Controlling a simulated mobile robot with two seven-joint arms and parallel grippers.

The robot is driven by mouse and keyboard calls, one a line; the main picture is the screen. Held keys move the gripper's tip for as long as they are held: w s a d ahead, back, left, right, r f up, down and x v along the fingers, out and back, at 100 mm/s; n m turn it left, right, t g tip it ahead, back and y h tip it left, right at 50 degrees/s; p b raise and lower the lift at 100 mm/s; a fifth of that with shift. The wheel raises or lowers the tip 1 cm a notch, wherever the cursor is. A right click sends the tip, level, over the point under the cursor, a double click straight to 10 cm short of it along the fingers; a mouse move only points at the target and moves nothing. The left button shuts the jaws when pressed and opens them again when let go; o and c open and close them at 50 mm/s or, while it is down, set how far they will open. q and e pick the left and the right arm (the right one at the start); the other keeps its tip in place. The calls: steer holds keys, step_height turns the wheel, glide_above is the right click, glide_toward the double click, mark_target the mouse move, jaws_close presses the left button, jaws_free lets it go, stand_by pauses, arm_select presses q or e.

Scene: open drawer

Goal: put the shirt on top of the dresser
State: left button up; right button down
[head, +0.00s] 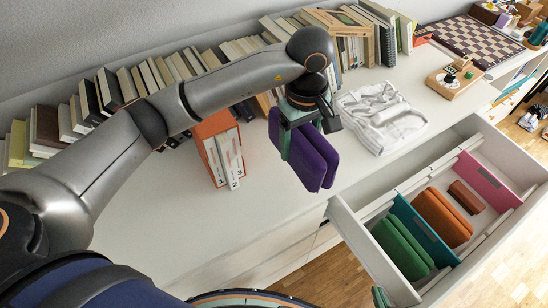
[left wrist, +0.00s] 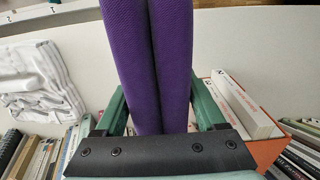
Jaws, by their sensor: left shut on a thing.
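The shirt (head: 311,158) is a purple folded cloth. My left gripper (head: 300,122) is shut on it and holds it hanging in front of the dresser top (head: 270,205), near its front edge in the head view. In the left wrist view the shirt (left wrist: 148,65) stands between the two green fingers. I cannot tell whether its lower edge touches the dresser. A small green piece of my right gripper (head: 380,297) shows at the bottom edge of the head view; its jaws cannot be made out.
An open drawer (head: 345,222) at the right holds green, orange and brown folded items between teal and pink dividers. A white folded cloth (head: 382,117), an orange box with white books (head: 218,148) and a row of books stand on top. The front left of the top is clear.

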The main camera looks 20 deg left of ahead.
arm_select(q)
steer(key=a+f, duration=0.2)
steer(key=f, duration=0.1)
steer(key=a+f+p, duration=0.1)
steer(key=a+f, duration=0.1)
steer(key=f, duration=0.1)
steer(key=s+a+f, duration=0.1)
steer(key=a+f, duration=0.1)
steer(key=f, duration=0.1)
steer(key=shift+a+f, duration=0.2)
steer(key=shift+a, duration=0.15)
steer(key=shift+w+f, duration=0.1)
steer(key=shift+f, duration=0.15)
steer(key=shift+f, duration=0.15)
steer(key=o, duration=1.5)
